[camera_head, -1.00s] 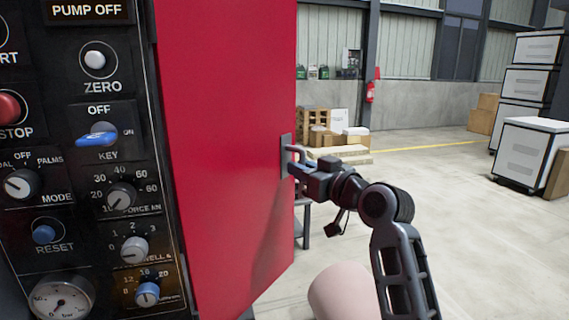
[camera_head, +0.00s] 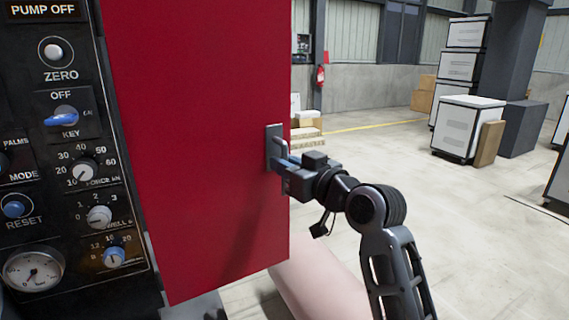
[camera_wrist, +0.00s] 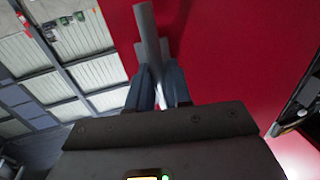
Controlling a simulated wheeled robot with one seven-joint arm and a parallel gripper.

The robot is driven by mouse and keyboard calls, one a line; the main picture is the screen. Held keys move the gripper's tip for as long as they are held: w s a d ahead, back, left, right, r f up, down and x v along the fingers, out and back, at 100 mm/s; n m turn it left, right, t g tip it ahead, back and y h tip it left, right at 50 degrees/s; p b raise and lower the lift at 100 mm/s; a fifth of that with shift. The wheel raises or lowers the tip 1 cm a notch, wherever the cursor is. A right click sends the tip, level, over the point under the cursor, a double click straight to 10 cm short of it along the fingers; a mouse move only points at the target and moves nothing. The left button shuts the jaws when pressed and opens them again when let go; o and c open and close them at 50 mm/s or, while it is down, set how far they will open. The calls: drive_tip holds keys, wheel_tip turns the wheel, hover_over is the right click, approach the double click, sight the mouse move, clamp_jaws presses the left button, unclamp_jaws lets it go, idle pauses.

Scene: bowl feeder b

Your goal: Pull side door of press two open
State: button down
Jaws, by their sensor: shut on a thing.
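The red side door (camera_head: 200,140) of the press fills the left middle of the head view and stands out from the control panel. Its grey handle (camera_head: 281,147) is on a plate near the door's right edge. My gripper (camera_head: 281,164) is at the handle with its fingers shut on it. In the wrist view the handle bar (camera_wrist: 148,40) runs down between the two fingers (camera_wrist: 158,88), with the red door (camera_wrist: 240,50) behind. The fingers hide the lower part of the handle.
The black control panel (camera_head: 70,140) with knobs and a gauge is at the left. Right of the door the floor (camera_head: 480,240) is open. White crates (camera_head: 467,128) and a dark pillar (camera_head: 517,80) stand farther back, with low boxes (camera_head: 305,130) behind the door edge.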

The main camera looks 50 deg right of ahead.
drive_tip(key=shift+s+a, duration=0.3)
drive_tip(key=c, duration=1.2)
unclamp_jaws()
drive_tip(key=shift+c, duration=0.2)
drive_tip(key=shift+s, duration=0.1)
drive_tip(key=s+a+b, duration=0.1)
drive_tip(key=s, duration=0.6)
drive_tip(key=shift+s+b, duration=0.25)
drive_tip(key=shift+b, duration=0.1)
drive_tip(key=shift+f, duration=0.1)
